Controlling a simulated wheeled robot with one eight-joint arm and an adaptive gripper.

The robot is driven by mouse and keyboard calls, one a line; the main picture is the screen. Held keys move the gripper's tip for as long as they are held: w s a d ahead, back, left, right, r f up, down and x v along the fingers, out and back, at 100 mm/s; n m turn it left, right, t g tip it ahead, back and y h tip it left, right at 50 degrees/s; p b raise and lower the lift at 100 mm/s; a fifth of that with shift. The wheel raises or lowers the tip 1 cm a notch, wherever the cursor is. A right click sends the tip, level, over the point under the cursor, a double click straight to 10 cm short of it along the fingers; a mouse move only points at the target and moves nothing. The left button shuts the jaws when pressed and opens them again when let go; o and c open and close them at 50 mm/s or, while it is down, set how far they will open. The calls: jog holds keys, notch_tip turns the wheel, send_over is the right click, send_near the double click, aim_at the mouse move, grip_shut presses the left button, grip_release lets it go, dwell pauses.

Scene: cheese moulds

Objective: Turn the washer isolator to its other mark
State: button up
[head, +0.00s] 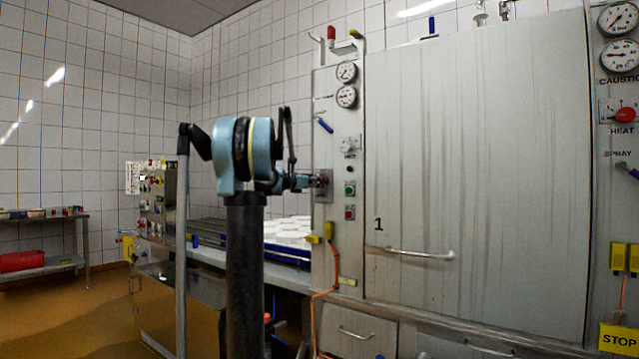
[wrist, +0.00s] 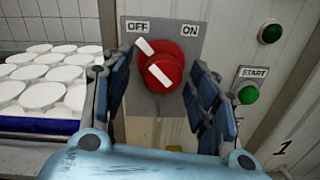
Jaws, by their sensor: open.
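The washer isolator is a red rotary knob (wrist: 172,58) with white pointer marks, on a grey plate (wrist: 190,28) lettered OFF at upper left and ON at upper right. Its white marks slant toward the upper left, to OFF. In the head view its plate (head: 328,186) shows on the narrow panel left of the washer door, with the knob mostly hidden by my gripper. My gripper (wrist: 160,68) is open, with one finger on each side of the knob. I cannot tell whether either finger touches it.
White round moulds (wrist: 45,75) lie on a blue-edged tray at left. The washer door (head: 480,150) has a bar handle (head: 420,254). An orange cable (head: 334,270) hangs below the panel.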

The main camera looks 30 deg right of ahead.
jog(key=shift+x, duration=1)
